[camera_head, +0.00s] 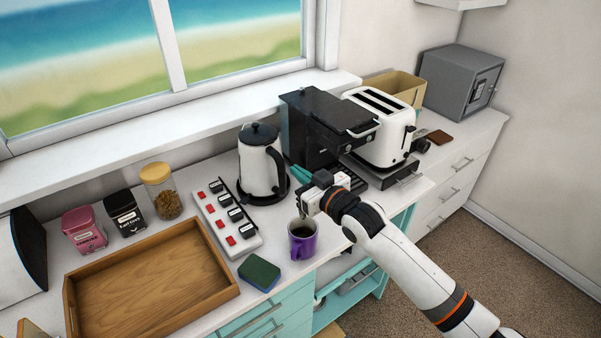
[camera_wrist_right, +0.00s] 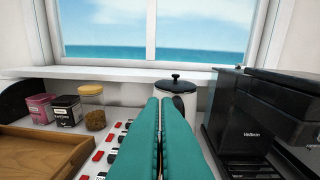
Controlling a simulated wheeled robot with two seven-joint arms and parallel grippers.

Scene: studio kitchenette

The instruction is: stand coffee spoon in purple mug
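The purple mug (camera_head: 302,246) stands upright near the counter's front edge, with dark contents inside. My right gripper (camera_head: 301,173) is above and just behind the mug, with its teal fingers pointing toward the kettle. In the right wrist view its two fingers (camera_wrist_right: 160,100) lie together, with only a thin gap and a pale sliver between them. I cannot clearly make out the coffee spoon. A slim pale piece shows between the mug's rim and my gripper, but I cannot tell if it is the spoon. My left gripper is not in view.
A kettle (camera_head: 262,165) and a black coffee machine (camera_head: 308,132) stand behind the gripper, with a toaster (camera_head: 379,135) to the right. A switch panel (camera_head: 227,222), a sponge (camera_head: 259,273) and a wooden tray (camera_head: 232,290) lie left of the mug.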

